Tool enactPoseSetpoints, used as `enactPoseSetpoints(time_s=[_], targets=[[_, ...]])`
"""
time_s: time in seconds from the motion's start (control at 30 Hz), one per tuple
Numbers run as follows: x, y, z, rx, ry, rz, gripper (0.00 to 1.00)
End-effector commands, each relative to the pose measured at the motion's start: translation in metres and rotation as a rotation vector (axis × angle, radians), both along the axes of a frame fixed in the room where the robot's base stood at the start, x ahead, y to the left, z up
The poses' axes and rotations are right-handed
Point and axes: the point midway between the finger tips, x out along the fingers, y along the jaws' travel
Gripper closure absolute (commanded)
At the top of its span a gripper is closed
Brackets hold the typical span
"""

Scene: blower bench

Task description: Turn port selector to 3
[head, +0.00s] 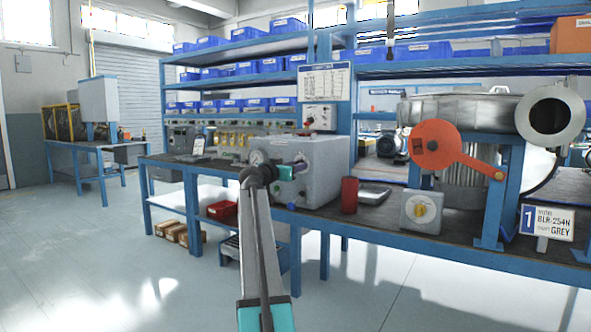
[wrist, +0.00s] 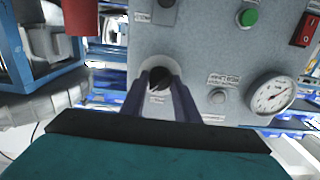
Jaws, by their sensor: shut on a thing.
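The port selector is on the front of a grey box (head: 325,165) on the bench. In the wrist view its small black knob (wrist: 158,76) sits on a pale round dial on the grey panel (wrist: 200,50). The dial's markings are too small to read, so I cannot tell which port it points at. My gripper (wrist: 160,88) has its two dark fingers shut on the knob, one on each side. In the head view my gripper (head: 301,165) reaches the front of the box, and the knob is hidden there.
A red cylinder (head: 349,194) stands right of the box. A yellow-knobbed box (head: 421,212) and a blower (head: 465,185) are further right.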

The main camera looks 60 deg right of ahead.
Motion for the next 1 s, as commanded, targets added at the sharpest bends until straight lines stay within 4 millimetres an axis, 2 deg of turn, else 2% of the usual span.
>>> enactPoseSetpoints(time_s=[0.2,0.23,0.3,0.33,0.73,1.0], targets=[[0.0,0.001,-0.002,0.004,-0.002,0.0,0.94],[0.0,0.001,-0.002,0.004,-0.002,0.0,0.67],[0.0,0.001,-0.001,0.003,-0.002,0.0,0.55],[0.0,0.001,-0.001,0.003,-0.001,0.0,0.53],[0.0,0.002,0.0,0.0,0.0,0.001,0.53],[-0.001,0.02,0.001,0.001,0.001,0.001,0.53]])
